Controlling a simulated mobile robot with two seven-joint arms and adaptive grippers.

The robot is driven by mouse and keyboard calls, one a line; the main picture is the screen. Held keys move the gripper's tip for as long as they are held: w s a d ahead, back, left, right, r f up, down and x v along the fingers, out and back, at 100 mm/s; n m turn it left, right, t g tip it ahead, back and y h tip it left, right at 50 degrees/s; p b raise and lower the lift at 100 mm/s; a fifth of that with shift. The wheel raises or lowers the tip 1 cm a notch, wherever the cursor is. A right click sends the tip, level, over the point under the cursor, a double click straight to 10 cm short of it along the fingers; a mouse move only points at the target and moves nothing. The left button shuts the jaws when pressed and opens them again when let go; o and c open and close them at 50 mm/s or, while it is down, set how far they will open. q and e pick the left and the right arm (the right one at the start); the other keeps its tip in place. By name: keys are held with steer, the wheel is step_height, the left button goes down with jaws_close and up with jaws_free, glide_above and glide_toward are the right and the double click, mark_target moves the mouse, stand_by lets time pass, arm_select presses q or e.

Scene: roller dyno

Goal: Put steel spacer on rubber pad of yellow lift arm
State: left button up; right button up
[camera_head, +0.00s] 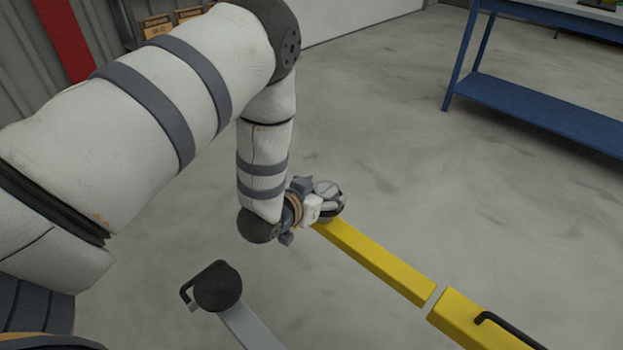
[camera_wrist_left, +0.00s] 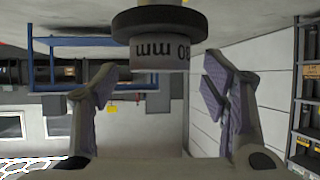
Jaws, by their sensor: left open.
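The steel spacer (camera_head: 328,188) is a short light-grey cylinder at the far end of the yellow lift arm (camera_head: 375,262). In the left wrist view, which is upside down, the spacer (camera_wrist_left: 165,53) shows an "80 mm" marking and meets the dark round rubber pad (camera_wrist_left: 158,20). It appears to sit upright on that pad. My left gripper (camera_head: 308,204) is beside the spacer. In the wrist view its two fingers (camera_wrist_left: 158,82) are spread apart, with the spacer ahead of them. Any contact between finger and spacer cannot be told. My right gripper is not in view.
A grey lift arm with a black round pad (camera_head: 218,287) and a bent handle lies at the lower middle. A blue workbench (camera_head: 540,108) stands at the upper right. Small boxes (camera_head: 157,25) stand by the back wall. The floor between is clear.

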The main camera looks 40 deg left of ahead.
arm_select(q)
steer(key=p+v, duration=0.1)
steer(key=v, duration=1)
steer(key=shift+p, duration=0.35)
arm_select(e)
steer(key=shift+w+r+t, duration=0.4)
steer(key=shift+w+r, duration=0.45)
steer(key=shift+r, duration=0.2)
